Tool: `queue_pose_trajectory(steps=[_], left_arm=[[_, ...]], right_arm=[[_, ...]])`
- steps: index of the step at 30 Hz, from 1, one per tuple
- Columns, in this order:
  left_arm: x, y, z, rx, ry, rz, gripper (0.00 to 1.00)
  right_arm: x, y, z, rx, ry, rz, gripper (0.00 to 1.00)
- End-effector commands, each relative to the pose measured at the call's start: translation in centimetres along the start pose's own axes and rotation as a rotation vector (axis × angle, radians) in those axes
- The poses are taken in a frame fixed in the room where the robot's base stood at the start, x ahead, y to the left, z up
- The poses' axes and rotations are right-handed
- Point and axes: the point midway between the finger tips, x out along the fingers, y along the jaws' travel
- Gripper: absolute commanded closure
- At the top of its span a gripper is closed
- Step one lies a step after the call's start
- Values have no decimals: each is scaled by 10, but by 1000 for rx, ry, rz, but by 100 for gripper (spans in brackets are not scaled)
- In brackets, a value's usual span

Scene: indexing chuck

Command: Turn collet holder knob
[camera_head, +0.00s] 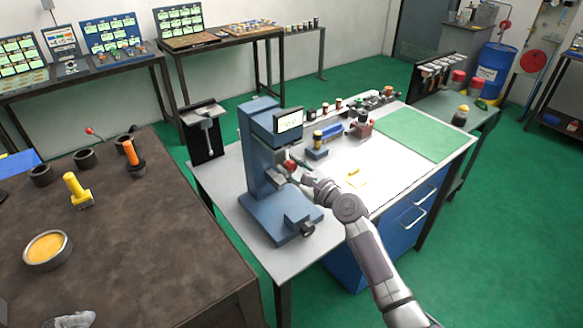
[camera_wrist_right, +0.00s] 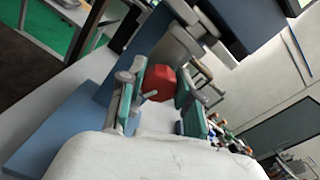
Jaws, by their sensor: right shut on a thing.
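The blue indexing machine (camera_head: 257,140) stands upright on the white-topped workbench, with a lit display (camera_head: 289,121) near its top. A red knob (camera_head: 290,166) sticks out at its front; the collet holder itself is hard to make out. My right gripper (camera_head: 296,174) reaches the knob from the front right. In the right wrist view the faceted red knob (camera_wrist_right: 159,82) sits between the two green-padded fingers of the gripper (camera_wrist_right: 158,100), which is shut on it. The fingers hide part of the knob in the head view. My left gripper is in neither view.
The machine's blue base (camera_head: 282,222) spreads below my gripper. A blue block (camera_head: 317,153), a red fixture (camera_head: 361,126) and several small parts stand behind on the bench. A green mat (camera_head: 415,132) lies clear at the right. A dark table (camera_head: 130,240) stands left.

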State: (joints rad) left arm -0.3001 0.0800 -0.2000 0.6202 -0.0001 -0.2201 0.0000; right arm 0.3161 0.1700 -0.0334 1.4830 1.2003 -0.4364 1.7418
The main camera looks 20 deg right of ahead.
Motion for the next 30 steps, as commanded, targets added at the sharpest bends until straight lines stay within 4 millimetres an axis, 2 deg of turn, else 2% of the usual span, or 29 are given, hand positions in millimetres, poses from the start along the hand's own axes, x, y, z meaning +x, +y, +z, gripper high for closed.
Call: queue_pose_trajectory(steps=[30], left_arm=[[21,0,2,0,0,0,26]], right_arm=[[0,3,-2,-971,42,5,100]])
